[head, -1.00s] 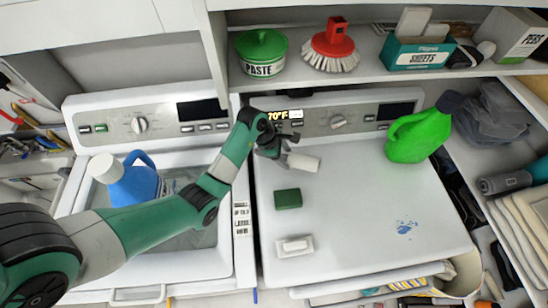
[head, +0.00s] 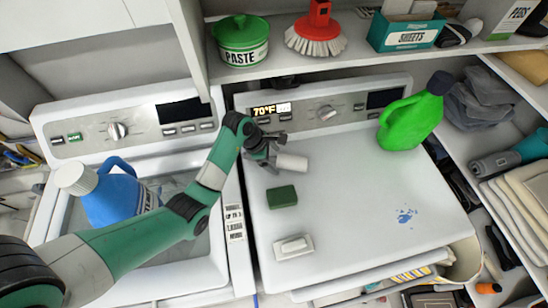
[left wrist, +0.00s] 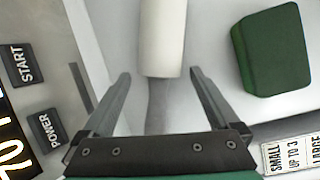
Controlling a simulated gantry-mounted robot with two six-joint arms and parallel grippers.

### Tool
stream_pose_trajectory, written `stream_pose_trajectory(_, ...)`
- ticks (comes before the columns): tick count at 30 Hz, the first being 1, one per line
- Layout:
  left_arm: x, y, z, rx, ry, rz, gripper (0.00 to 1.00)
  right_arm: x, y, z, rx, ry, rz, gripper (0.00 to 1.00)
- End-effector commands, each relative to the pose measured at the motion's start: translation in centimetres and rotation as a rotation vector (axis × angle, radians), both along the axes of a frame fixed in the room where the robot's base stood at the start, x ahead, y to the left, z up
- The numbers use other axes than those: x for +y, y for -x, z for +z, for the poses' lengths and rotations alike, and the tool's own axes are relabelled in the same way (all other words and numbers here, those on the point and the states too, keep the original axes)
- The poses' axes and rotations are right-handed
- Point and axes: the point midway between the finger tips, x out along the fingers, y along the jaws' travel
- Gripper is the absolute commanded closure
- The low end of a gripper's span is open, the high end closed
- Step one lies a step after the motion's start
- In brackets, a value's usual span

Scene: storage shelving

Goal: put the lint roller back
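The lint roller, with a white roll (head: 291,162) and a grey handle, lies near the back left of the white machine top. It also shows in the left wrist view (left wrist: 163,38), where its handle runs between the fingers. My left gripper (head: 270,155) is at the handle end of the roller. In the left wrist view its fingers (left wrist: 158,88) are apart, one on each side of the handle, with gaps on both sides. The handle's far end is hidden behind the gripper's palm. My right gripper is not in view.
A green sponge (head: 282,197) and a white brush-like item (head: 293,247) lie on the machine top. A green jug (head: 411,118) stands at its back right. The shelf above holds a paste tub (head: 241,47), red brush (head: 316,38) and sheets box (head: 407,34). A blue jug (head: 112,195) stands left.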

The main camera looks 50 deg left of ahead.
Motion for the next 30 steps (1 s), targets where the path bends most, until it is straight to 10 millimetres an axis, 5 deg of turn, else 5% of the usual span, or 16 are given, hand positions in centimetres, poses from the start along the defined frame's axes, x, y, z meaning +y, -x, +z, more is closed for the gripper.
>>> stream_pose_trajectory(12,0.1,0.1,0.8,-0.002,-0.001,0.001,0.05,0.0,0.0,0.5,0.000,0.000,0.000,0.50)
stream_pose_trajectory(19,0.7,1.9,5.4,-0.006,-0.004,0.001,0.05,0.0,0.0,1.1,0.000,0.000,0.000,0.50)
stream_pose_trajectory(30,3.5,11.5,5.3,0.002,0.000,0.005,0.05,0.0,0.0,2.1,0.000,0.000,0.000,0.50)
